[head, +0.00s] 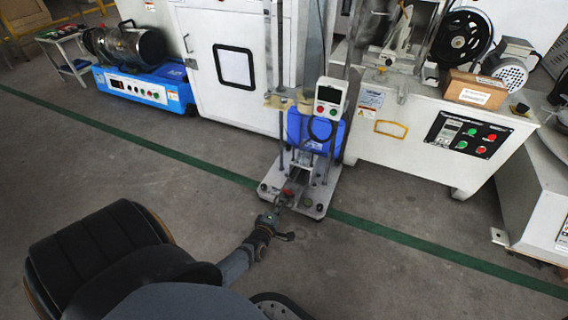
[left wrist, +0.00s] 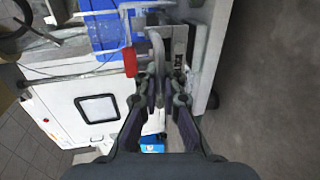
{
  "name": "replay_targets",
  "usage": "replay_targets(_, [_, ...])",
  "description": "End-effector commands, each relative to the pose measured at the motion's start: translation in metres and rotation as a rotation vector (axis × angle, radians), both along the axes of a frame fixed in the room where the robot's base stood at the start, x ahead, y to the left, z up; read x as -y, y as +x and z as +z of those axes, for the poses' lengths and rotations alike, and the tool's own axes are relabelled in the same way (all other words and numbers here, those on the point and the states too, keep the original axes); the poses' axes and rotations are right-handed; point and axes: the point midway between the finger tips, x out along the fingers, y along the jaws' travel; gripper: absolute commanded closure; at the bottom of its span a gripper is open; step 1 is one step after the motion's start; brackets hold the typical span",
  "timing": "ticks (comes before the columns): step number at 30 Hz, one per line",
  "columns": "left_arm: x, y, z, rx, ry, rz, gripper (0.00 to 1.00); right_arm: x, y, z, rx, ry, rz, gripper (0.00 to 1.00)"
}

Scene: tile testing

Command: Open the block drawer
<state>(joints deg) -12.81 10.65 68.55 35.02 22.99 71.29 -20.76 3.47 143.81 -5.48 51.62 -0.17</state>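The tile testing machine (head: 312,150) stands on the floor at the middle of the head view, with a grey control box (head: 330,98) and a white base plate (head: 309,207). No drawer can be made out clearly. My left gripper (head: 281,202) is at the front of this base, by a small red part. In the left wrist view the left gripper's fingers (left wrist: 165,82) stand apart, with a curved grey bar (left wrist: 156,50) reaching down between their tips. Whether they touch it is unclear. A metal block (left wrist: 179,45) lies just beyond. My right gripper is not in view.
A white cabinet (head: 205,75) stands behind the machine. A white machine with a control panel (head: 465,135) is to its right, and a blue motor unit (head: 150,88) to the left. The floor (head: 110,160) in front is clear, crossed by a green line.

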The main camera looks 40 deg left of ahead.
Motion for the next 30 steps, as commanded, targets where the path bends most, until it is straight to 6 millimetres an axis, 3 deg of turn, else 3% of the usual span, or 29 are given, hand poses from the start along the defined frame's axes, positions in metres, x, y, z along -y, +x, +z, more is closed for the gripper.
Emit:
replay_targets(4, [0.001, -0.002, -0.001, -0.003, -0.001, 0.000, 1.00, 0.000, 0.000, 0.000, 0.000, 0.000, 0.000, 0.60])
replay_targets(10, [0.001, -0.001, -0.001, -0.003, -0.001, 0.000, 0.72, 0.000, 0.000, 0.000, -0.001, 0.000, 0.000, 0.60])
replay_targets(20, [0.001, -0.005, -0.001, -0.003, -0.001, 0.000, 0.72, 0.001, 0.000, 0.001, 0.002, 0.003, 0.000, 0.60])
replay_targets(23, [0.005, -0.018, 0.002, -0.004, 0.000, -0.001, 0.72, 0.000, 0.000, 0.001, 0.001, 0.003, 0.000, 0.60])
replay_targets(30, [0.018, -0.074, 0.015, -0.004, -0.001, 0.000, 0.72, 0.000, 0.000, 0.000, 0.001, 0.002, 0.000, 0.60])
